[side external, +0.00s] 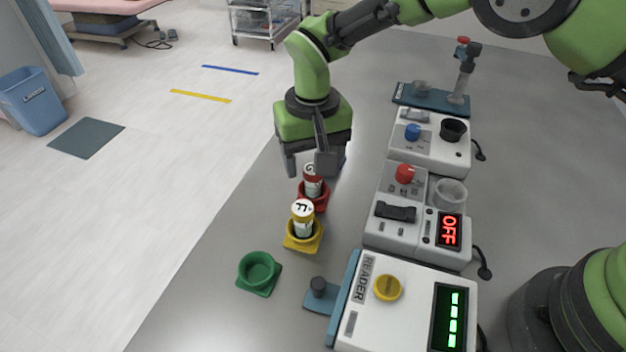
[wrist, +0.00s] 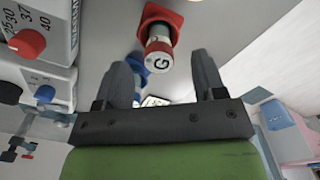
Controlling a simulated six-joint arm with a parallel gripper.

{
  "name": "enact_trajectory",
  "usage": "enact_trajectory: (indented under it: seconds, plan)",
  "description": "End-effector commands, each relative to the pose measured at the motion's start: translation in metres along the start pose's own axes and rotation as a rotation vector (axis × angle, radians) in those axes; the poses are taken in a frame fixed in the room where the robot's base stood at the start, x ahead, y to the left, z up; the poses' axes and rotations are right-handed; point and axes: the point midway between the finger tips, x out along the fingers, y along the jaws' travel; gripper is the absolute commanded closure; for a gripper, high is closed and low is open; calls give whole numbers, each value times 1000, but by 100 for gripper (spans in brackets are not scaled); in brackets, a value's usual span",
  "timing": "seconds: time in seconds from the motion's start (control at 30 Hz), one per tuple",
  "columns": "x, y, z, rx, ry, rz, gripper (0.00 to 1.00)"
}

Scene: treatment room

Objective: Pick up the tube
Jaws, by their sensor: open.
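A tube (side external: 313,184) with a red band and a dark G on its white cap stands in a red square-based holder (side external: 318,203). In the wrist view the same tube (wrist: 158,52) stands in its red holder (wrist: 168,22), just beyond the fingertips. A second tube (side external: 302,218), with a yellow band and a dark letter on top, stands in a yellow holder (side external: 303,244). My gripper (side external: 308,170) is open and empty, above and behind the red holder. Its two fingers (wrist: 162,68) show in the wrist view, apart from the tube.
A green holder (side external: 258,270) is empty at the front. The reader (side external: 387,320), a box showing OFF (side external: 418,220) and another device (side external: 430,140) line the right side. The wrist view shows part of a blue thing (wrist: 132,60) beside the tube. The table's left edge is near the holders.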

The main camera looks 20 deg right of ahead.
Motion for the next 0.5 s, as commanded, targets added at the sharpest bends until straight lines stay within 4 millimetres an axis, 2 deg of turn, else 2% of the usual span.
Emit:
enact_trajectory:
  seconds: [0.03, 0.2, 0.5]
  plan:
    - [10, 1, -1, 2, -4, 2, 36]
    - [33, 2, -3, 0, -1, 2, 36]
    - [39, 2, -3, 1, 1, 0, 36]
